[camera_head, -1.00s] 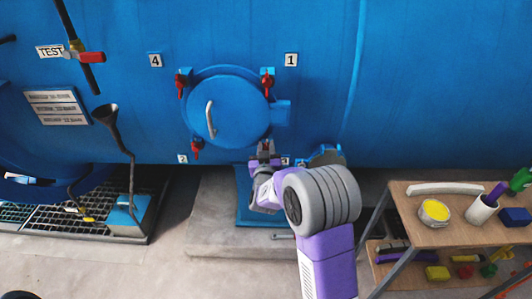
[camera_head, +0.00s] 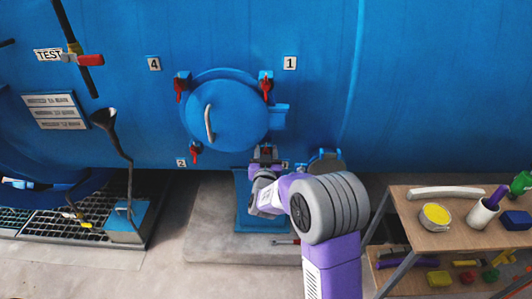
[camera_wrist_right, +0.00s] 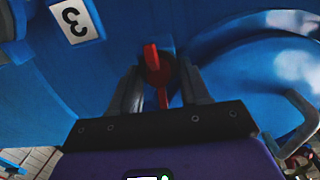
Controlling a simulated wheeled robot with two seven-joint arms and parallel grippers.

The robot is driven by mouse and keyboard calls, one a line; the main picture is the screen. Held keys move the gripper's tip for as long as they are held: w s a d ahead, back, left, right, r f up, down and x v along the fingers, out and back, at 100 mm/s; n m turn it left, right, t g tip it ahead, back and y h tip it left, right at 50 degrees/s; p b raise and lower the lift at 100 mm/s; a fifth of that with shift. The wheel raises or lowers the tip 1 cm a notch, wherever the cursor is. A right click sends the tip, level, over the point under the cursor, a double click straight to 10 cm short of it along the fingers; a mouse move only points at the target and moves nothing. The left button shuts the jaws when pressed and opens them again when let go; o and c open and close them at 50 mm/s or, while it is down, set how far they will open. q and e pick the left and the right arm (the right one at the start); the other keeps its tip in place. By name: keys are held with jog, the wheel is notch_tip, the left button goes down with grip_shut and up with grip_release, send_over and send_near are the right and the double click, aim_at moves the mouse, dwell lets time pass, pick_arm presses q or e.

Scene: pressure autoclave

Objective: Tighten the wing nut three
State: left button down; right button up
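The red wing nut three (camera_wrist_right: 152,65) shows in the right wrist view, beside the label "3" (camera_wrist_right: 74,18) on the blue vessel. My right gripper (camera_wrist_right: 160,88) is open, with one dark finger on each side of the nut and a visible gap between them. I cannot tell whether either finger touches it. In the head view my right gripper (camera_head: 265,158) is at the lower right edge of the round blue hatch (camera_head: 226,112) and hides most of this nut. My left gripper is not in view.
Other red wing nuts sit at the hatch's upper left (camera_head: 180,88), upper right (camera_head: 266,88) and lower left (camera_head: 195,153). A hatch handle (camera_head: 209,122) is in front. A wooden shelf cart (camera_head: 408,222) with several items stands at right.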

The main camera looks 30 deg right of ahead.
jog(key=p+v, duration=0.1)
jog(key=v, duration=0.6)
jog(key=shift+s+a+p, duration=0.2)
jog(key=shift+s+p, duration=0.05)
jog(key=shift+p, duration=0.05)
dwell(0.4)
jog(key=s+a+f+n+g+y+p, duration=0.1)
jog(key=s+a+f+g+y+p, duration=0.15)
jog(key=f, duration=0.45)
jog(key=s+a+f+n+g+y+p, duration=0.1)
jog(key=a+f+g+y, duration=0.2)
jog(key=f, duration=0.4)
jog(key=s+a+f+n+g+y+p, duration=0.1)
jog(key=s+a+f+y, duration=0.1)
jog(key=a+f, duration=0.4)
jog(key=s+a+f+g+y+p, duration=0.1)
jog(key=s+a+f+g+y, duration=0.2)
jog(key=s, duration=0.6)
jog(key=s+a+f+g+y+p, duration=0.2)
jog(key=s+a+f+g, duration=0.3)
jog(key=s, duration=0.5)
jog(key=shift+s+a+f+n+y, duration=0.2)
jog(key=shift+a+f+n+y, duration=0.35)
jog(key=shift+a, duration=0.5)
